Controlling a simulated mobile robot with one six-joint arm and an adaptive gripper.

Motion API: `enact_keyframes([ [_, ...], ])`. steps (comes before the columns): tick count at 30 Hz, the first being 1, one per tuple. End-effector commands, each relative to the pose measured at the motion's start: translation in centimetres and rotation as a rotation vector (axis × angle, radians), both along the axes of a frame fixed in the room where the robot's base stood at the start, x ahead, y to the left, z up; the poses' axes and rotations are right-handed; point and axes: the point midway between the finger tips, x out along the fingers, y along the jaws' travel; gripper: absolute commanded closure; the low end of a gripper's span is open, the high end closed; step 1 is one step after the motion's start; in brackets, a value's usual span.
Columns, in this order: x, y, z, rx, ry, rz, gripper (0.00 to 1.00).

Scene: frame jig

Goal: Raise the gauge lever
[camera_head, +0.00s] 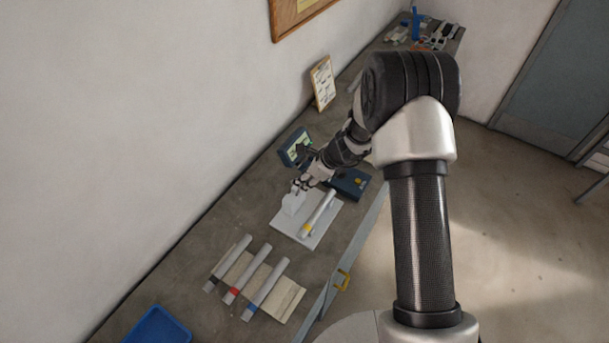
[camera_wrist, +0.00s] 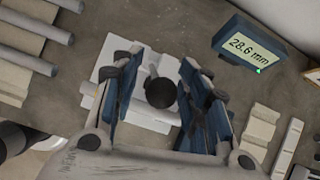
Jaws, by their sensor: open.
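The gauge lever shows in the wrist view as a dark round knob (camera_wrist: 160,94) with a short grey stem. It sits over the white gauge base (camera_wrist: 106,74). My gripper (camera_wrist: 162,68) is open, with one blue-black finger on each side of the knob and visible gaps between. I cannot tell how far above or below the knob the fingertips are. In the head view my gripper (camera_head: 300,184) is at the white gauge block (camera_head: 293,203), on a white plate (camera_head: 309,236); the lever is hidden there. The gauge display (camera_wrist: 254,50) reads 28.6 mm.
A tube with a yellow band (camera_head: 319,213) lies on the plate. A dark blue box (camera_head: 347,184) stands beside it. Tubes with dark, red (camera_head: 247,274) and blue bands lie on a beige rack (camera_head: 286,299). A blue bin (camera_head: 158,326) is at the bench's near end.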

Motion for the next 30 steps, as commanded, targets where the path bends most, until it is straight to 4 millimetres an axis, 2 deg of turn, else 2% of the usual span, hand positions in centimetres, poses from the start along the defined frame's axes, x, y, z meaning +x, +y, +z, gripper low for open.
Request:
enact_keyframes([
  [11, -0.1, -0.3, 0.6, -0.001, -0.002, -0.001, 0.58],
  [14, -0.5, -1.0, 1.8, 0.0, -0.002, -0.002, 0.58],
  [24, -2.7, -4.0, 7.8, 0.0, -0.004, -0.002, 0.58],
  [30, -3.4, -5.0, 9.8, 0.0, 0.0, -0.001, 0.58],
])
